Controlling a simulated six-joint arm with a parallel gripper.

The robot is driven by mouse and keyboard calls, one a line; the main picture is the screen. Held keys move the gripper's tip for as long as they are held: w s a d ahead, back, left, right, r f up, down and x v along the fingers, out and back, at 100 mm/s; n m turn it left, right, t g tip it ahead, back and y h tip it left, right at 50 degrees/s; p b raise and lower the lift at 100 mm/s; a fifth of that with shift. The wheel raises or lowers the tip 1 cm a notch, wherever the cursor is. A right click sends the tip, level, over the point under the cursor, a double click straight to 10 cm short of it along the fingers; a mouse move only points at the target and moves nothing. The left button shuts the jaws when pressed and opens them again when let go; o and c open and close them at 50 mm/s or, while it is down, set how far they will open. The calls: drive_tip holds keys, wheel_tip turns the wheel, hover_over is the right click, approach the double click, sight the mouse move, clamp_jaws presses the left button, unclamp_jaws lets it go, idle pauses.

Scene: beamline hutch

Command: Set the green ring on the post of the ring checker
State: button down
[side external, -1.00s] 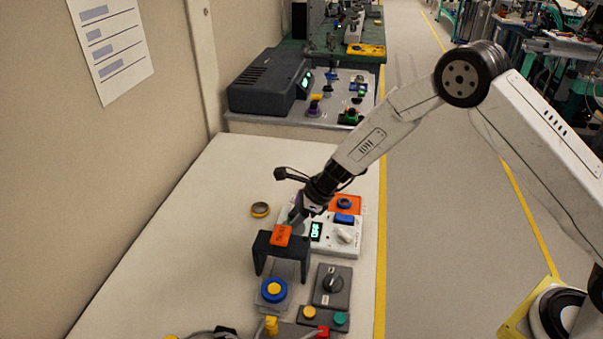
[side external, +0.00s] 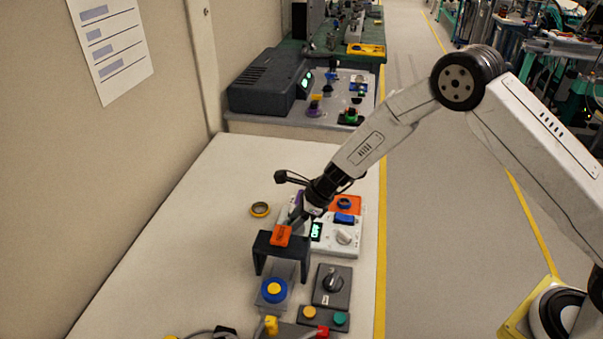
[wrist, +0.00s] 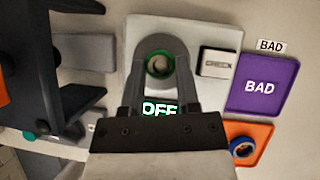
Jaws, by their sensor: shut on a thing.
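The green ring (wrist: 143,58) is between the fingertips of my gripper (wrist: 158,70) in the wrist view. My gripper is shut on it. The ring is over the white plate of the ring checker (wrist: 190,27), beside the lit OFF display (wrist: 159,109). A pale round shape shows through the ring's hole; I cannot tell whether the ring is around the post or above it. In the side view my gripper (side external: 296,217) is low over the checker (side external: 347,249), behind the black bracket, and the ring is hidden.
A black bracket (side external: 268,247) with an orange label stands close to my gripper. A purple BAD tray (wrist: 262,87) and an orange tray (wrist: 262,131) with a blue ring (wrist: 242,147) lie beside the checker.

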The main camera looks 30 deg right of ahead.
drive_tip(key=shift+f, duration=0.1)
idle(0.3)
drive_tip(key=shift+c, duration=1.2)
unclamp_jaws()
drive_tip(key=shift+d, duration=0.1)
drive_tip(key=v, duration=0.7)
drive_tip(key=shift+r, duration=0.35)
drive_tip(key=shift+s+d, duration=0.1)
